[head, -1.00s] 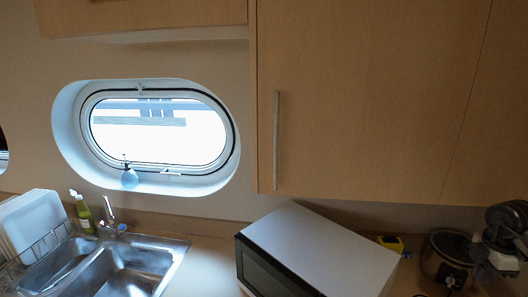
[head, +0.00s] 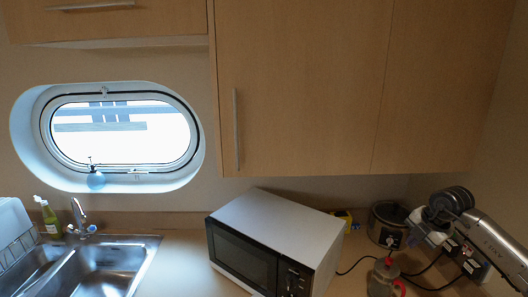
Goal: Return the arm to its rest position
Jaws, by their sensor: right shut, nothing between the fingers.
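My right arm comes in from the right edge, with its silver link and dark round wrist joint. My right gripper (head: 415,227) is at the right, its small pale end pointing down-left beside the dark pot. It looks shut and empty, and its fingertips are small and partly hard to make out. It is above the right end of the counter, apart from the microwave. My left gripper is not in view.
A microwave (head: 277,225) stands mid-counter. A dark pot (head: 383,222), a yellow item (head: 342,217) and a red-topped container (head: 386,280) are to its right. A sink (head: 95,268) and a green bottle (head: 48,217) are left, under the oval window (head: 125,135). Cupboards (head: 300,85) hang above.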

